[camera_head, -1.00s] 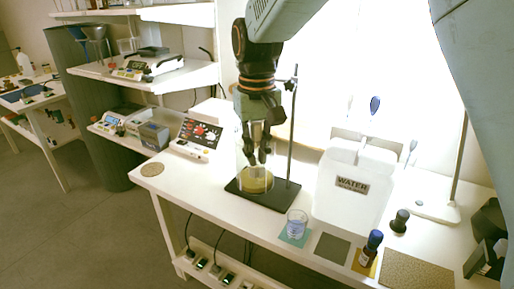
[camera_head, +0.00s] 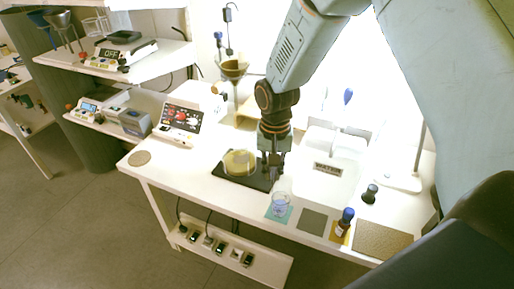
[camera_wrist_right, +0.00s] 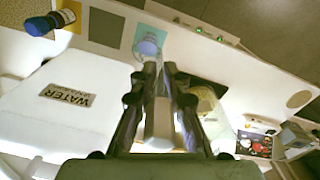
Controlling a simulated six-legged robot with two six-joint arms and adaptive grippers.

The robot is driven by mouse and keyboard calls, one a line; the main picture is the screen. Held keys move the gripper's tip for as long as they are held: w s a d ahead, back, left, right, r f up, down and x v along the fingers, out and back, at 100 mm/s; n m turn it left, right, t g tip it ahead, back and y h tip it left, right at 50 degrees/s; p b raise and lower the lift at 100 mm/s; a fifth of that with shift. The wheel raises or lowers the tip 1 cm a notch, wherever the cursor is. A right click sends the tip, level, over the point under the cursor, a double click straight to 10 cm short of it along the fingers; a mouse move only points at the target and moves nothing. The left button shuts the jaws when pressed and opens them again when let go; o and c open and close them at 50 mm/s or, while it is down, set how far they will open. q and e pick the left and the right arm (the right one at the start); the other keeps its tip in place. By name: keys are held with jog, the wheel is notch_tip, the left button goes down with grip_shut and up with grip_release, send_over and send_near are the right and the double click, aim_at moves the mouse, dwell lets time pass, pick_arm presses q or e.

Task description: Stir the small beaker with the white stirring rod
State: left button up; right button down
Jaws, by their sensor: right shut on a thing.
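The small beaker (camera_head: 280,204), clear glass with bluish liquid, stands on a teal mat near the bench's front edge. It also shows in the right wrist view (camera_wrist_right: 149,44), just beyond the fingertips. My right gripper (camera_head: 271,174) points down, just behind and above the small beaker. It is shut on a pale, narrow thing (camera_wrist_right: 160,122), seen between the fingers in the right wrist view and likely the white stirring rod. The rod's lower end cannot be made out, so I cannot tell whether it is inside the beaker. My left gripper is out of view.
A larger beaker (camera_head: 239,163) with yellowish contents stands on a black stand base (camera_head: 228,176), left of the gripper. A white water container (camera_head: 326,185) is close on the right. A blue-capped brown bottle (camera_head: 343,222) stands right of a dark mat (camera_head: 312,221).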

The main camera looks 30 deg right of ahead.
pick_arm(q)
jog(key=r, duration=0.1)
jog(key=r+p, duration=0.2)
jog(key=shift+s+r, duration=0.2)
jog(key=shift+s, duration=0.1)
pick_arm(e)
jog(key=d+m, duration=0.1)
jog(key=m, duration=0.1)
jog(key=d+f+m, duration=0.1)
jog(key=d+m, duration=0.1)
jog(key=m, duration=0.1)
jog(key=w+d+f+m, duration=0.1)
jog(key=m, duration=0.2)
jog(key=shift+w+d+f, duration=0.1)
jog(key=shift+d+f, duration=0.05)
jog(key=shift+f, duration=0.05)
